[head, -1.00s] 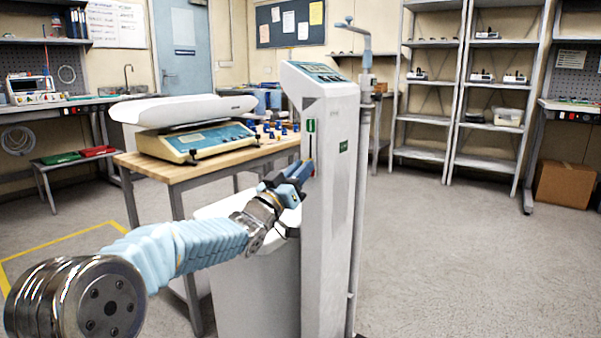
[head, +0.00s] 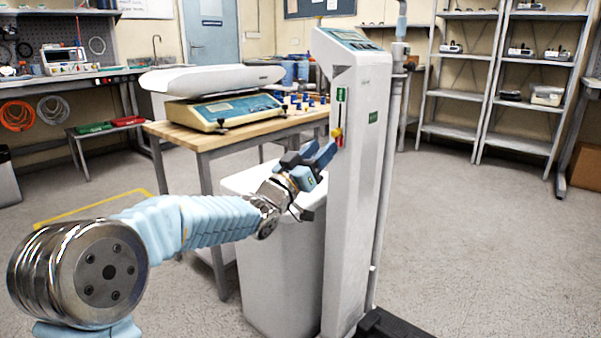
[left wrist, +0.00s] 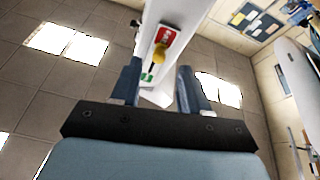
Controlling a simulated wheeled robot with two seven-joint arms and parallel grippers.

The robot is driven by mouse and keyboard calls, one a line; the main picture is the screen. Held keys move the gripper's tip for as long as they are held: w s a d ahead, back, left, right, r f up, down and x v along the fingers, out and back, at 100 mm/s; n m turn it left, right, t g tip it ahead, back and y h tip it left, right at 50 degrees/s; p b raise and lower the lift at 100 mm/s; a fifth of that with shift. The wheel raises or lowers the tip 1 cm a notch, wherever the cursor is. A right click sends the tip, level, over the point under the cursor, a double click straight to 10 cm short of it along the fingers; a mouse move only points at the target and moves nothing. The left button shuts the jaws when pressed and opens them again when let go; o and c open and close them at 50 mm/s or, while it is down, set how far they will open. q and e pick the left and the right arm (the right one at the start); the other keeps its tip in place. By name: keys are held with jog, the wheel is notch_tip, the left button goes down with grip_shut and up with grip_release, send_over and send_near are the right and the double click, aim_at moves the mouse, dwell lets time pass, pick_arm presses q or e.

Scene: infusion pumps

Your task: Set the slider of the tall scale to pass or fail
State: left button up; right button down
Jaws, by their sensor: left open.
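The tall scale (head: 358,190) stands upright right of centre in the head view. Its narrow front has a vertical slot with a green label (head: 341,95) on top and a red label (head: 339,142) at the bottom. The yellow slider knob (head: 337,132) sits at the lower, red end. My left gripper (head: 328,152) is open just in front of the knob. In the left wrist view, the yellow knob (left wrist: 158,52) shows between and beyond the open fingers (left wrist: 158,70), beside the red label (left wrist: 166,36); I cannot tell whether they touch. My right gripper is not in view.
A wooden table (head: 235,137) behind holds a baby scale (head: 215,112) and several small blue items. A white bin-like box (head: 275,265) stands under my left forearm, close to the tall scale. Shelves (head: 470,95) stand at the back right.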

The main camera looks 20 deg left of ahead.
pick_arm(q)
jog(key=v, duration=0.9)
jog(key=shift+s+f+b, duration=0.2)
jog(key=shift+s+b, duration=0.1)
jog(key=shift+b, duration=0.1)
jog(key=shift+a, duration=0.15)
jog(key=d+f+n+g+y+p, duration=0.1)
jog(key=d+f+g+p, duration=0.15)
jog(key=f, duration=0.75)
jog(key=d+f+n+g+y+p, duration=0.15)
jog(key=f+g, duration=0.25)
jog(key=f, duration=0.5)
jog(key=d+f+n+g+y+p, duration=0.1)
jog(key=d+f+g+y+p, duration=0.15)
jog(key=f, duration=0.75)
jog(key=s+d+f+g+p, duration=0.1)
jog(key=s+d+f+g, duration=0.1)
jog(key=s+f, duration=0.4)
jog(key=s+d+f+g+h+p, duration=0.1)
jog(key=s+f+g, duration=0.4)
jog(key=s, duration=0.6)
jog(key=s+d+f+g+p, duration=0.3)
jog(key=s+f+g, duration=0.1)
jog(key=s+f, duration=0.3)
jog(key=shift+s+d+h, duration=0.3)
jog(key=shift+s, duration=0.35)
jog(key=shift+f, duration=0.15)
